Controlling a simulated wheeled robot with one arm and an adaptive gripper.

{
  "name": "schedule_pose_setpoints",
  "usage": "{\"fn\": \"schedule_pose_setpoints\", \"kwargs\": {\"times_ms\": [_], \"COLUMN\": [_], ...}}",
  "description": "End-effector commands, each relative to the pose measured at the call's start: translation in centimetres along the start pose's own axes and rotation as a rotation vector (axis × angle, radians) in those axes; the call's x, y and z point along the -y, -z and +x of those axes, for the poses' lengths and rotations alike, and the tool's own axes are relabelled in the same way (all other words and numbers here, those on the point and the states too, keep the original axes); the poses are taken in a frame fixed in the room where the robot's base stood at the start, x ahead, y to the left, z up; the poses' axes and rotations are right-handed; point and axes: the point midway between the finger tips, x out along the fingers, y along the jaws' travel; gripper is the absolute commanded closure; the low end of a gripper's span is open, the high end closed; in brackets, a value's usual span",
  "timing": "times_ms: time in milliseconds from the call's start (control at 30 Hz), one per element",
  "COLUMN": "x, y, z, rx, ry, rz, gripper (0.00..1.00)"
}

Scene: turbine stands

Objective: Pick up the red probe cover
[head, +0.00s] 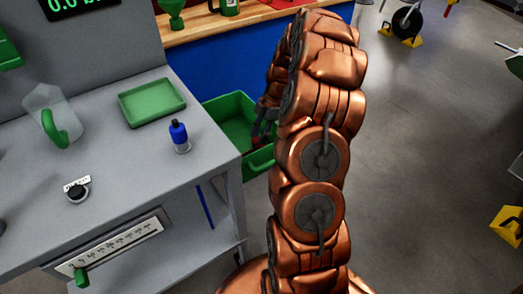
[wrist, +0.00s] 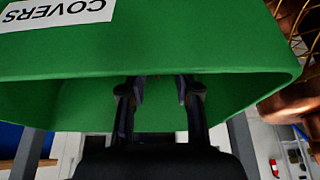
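The green bin marked COVERS (wrist: 200,42) fills the upper part of the wrist view. It also shows beside the grey bench in the head view (head: 228,108). My gripper (wrist: 161,88) reaches into the bin, its two dark fingers apart with green bin wall between them. Its fingertips are partly hidden behind the bin's rim. In the head view my gripper (head: 264,118) is over the bin, mostly hidden by my copper arm. A small dark red patch shows by the gripper there; I cannot tell whether it is the red probe cover. No whole red cover is visible.
The grey bench (head: 110,195) holds a green tray (head: 152,102), a blue-capped bottle (head: 180,138), a clear jug with a green handle (head: 52,118) and a small black round item (head: 77,190). A wooden counter (head: 215,22) stands behind. Open floor lies to the right.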

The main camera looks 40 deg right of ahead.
Motion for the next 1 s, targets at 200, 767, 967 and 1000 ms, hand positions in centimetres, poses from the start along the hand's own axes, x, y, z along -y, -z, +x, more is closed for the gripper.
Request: {"fn": "schedule_pose_setpoints", "kwargs": {"times_ms": [200,767,967,1000], "x": [0.0,-0.5,-0.5,-0.5], "y": [0.1,-0.1,-0.1,-0.1], "z": [1.5,6.2,6.2,6.2], "rx": [-0.001,0.001,0.0,0.0], "ry": [0.004,0.001,0.002,0.002], "rz": [-0.001,-0.001,-0.001,-0.001], "gripper": [0.68,0.68,0.82,0.86]}}
